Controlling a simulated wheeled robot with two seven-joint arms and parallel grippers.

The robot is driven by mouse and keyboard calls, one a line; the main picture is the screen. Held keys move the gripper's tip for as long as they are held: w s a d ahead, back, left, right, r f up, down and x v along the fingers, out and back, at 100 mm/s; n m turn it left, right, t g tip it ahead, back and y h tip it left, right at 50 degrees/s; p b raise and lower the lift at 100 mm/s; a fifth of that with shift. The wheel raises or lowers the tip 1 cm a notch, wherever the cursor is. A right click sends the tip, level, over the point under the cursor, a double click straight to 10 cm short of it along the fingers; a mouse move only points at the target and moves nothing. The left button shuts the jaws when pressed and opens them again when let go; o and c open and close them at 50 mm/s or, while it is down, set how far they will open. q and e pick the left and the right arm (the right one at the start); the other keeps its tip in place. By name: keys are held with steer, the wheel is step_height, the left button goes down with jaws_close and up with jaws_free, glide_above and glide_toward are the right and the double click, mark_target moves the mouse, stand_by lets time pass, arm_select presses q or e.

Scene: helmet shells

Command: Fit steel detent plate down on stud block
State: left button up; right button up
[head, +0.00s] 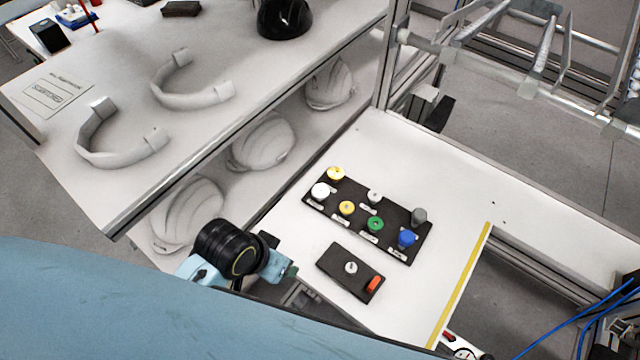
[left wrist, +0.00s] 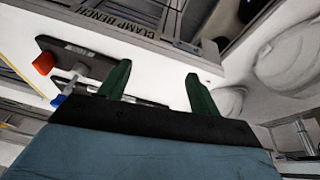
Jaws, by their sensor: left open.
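A small dark block (head: 334,261) with a pale round stud or disc (head: 351,268) and an orange-red piece (head: 373,284) lies on the white bench. It also appears to be the dark block at upper left in the left wrist view (left wrist: 92,62). I take it as the stud block; I cannot tell whether the pale disc is the detent plate. My left gripper (head: 290,270) is just left of the block. Its green fingers (left wrist: 158,75) are apart, with nothing between them. My right gripper is in neither view.
A dark board (head: 326,207) with several coloured round pieces lies behind the block. White helmet shells (head: 262,142) fill a shelf at left, below a bench (head: 130,190) with curved bands. Yellow tape (head: 462,280) runs along the bench's right edge. Bench surface between is clear.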

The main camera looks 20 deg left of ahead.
arm_select(q)
steer(key=w+d+r+m+h, duration=0.1)
steer(key=w+d, duration=0.1)
steer(key=d, duration=0.1)
steer(key=w+d+r, duration=0.2)
steer(key=d, duration=0.2)
steer(key=w+d+r+m+h, duration=0.1)
steer(key=w+d, duration=0.2)
steer(key=shift+d+r+m+g+h, duration=0.2)
steer(key=shift+r+m+g+h, duration=0.1)
steer(key=shift+r, duration=0.05)
steer(key=w+d+r+m+g+p, duration=0.1)
steer(key=w+d+r+m, duration=0.1)
steer(key=w+d+r, duration=0.15)
steer(key=w+a+r+n+g+y, duration=0.2)
steer(key=w+a+r+y, duration=0.25)
steer(key=w+a, duration=0.5)
glide_above(321, 191)
steer(key=f, duration=0.7)
steer(key=shift+s+d+f+p, duration=0.15)
steer(key=shift+s+f+p, duration=0.15)
steer(key=f, duration=0.4)
steer(key=shift+w+a+f, duration=0.2)
steer(key=shift+f, duration=0.3)
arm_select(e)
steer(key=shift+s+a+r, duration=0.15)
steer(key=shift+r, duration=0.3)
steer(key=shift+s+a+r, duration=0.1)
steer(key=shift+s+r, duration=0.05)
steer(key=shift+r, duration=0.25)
